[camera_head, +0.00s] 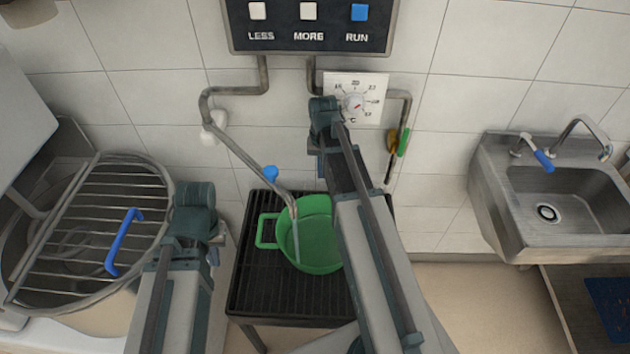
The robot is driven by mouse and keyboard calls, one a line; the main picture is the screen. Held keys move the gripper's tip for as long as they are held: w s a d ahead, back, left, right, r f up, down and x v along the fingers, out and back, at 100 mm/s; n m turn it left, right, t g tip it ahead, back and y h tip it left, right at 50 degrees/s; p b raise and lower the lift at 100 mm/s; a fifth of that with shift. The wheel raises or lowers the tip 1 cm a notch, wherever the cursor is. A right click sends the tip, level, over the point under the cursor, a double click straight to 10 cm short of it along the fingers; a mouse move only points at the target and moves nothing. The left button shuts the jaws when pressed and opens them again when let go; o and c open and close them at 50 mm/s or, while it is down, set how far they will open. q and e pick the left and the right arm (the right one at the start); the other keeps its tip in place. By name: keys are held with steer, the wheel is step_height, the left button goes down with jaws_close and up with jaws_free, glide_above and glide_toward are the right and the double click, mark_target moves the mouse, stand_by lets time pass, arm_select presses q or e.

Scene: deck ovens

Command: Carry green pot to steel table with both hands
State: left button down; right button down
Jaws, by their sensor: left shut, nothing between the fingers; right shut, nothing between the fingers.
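The green pot (318,248) stands upright on a black slatted stand (262,290). Its left handle (266,231) shows; its right side is hidden behind my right arm. A bent metal spout (245,158) ends over the pot, and a thin pale stream seems to fall from it into the pot. The water level is hard to tell. My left arm stands left of the stand and my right arm crosses in front of the pot. I see arm links and joints but no fingertips of either gripper. A steel surface (562,288) at the lower right may be the steel table.
A control panel (308,40) with LESS, MORE and RUN buttons hangs above a dial (355,102). A round vessel with a barred lid (110,205) and blue handle (122,243) is at left. A steel sink (555,240) is at right, above a blue mat (608,308).

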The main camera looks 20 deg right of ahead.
steer(key=shift+w, duration=0.15)
steer(key=shift+f, duration=0.15)
step_height(320, 180, down, 10)
steer(key=b, duration=1)
